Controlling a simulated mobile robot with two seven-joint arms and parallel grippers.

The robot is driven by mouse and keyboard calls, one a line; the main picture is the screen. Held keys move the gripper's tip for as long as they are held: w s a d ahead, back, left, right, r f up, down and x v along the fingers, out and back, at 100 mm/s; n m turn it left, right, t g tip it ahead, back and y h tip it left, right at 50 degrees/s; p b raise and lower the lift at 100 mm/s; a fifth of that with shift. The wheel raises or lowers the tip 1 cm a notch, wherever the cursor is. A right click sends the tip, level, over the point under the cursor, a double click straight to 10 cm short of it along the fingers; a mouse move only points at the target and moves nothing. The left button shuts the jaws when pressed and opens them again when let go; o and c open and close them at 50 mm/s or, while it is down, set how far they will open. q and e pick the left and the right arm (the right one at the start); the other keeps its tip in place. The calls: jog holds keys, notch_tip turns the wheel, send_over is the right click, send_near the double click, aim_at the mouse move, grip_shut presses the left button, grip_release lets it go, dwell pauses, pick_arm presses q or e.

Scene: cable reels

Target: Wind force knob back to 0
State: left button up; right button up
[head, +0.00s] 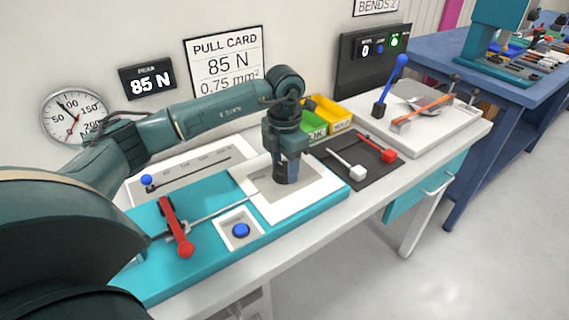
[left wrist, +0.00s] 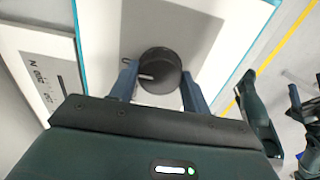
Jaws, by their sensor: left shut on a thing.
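The force knob is a round black knob with a pale pointer mark, seen in the left wrist view (left wrist: 160,68) on a white plate. My left gripper (left wrist: 159,88) is shut on it, one finger on each side. In the head view my left gripper (head: 286,172) points down at the plate and largely hides the knob. The force display (head: 151,82) reads 85 N. The round dial gauge (head: 75,117) has its dark needle between 50 and 100. My right gripper is not clearly shown.
A red lever (head: 177,228) and a blue button (head: 241,230) are on the teal base (head: 160,285). A dark mat (head: 362,178) with white and red hand tools, green and yellow bins (head: 335,124) and a bend tester (head: 425,130) stand to the right. The pull card (head: 225,62) shows 85 N.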

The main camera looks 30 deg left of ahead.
aim_at(284, 168)
pick_arm(q)
jog(key=o, duration=1)
notch_tip(284, 168, up, 13)
jog(key=shift+r, duration=0.15)
dwell(0.4)
